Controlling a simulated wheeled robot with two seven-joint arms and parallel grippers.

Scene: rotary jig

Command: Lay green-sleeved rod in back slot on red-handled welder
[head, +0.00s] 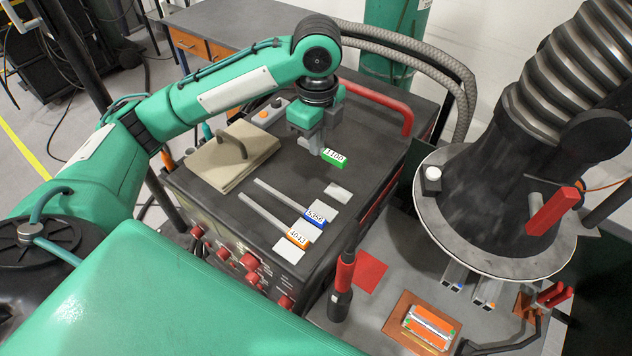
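The welder (385,165) is a black box with a red handle (385,105). My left gripper (316,148) is over its top, pointing down, with its fingers at the green-sleeved rod (334,157). The fingers look shut on it; the green sleeve with its printed label sticks out to the right, and the rest is hidden by the gripper. A bare pale pad (338,192) marks the back slot, in front of the held sleeve in the picture. A blue-sleeved rod (314,217) and an orange-sleeved rod (298,239) lie side by side nearer the front. My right gripper is out of view.
A beige lidded block with a dark handle (232,155) and an orange-button box (268,113) stand left on the welder. A grey round fixture with a ribbed hose (495,210) stands right. Below it are a red-handled tool (343,280) and an orange plate (422,328).

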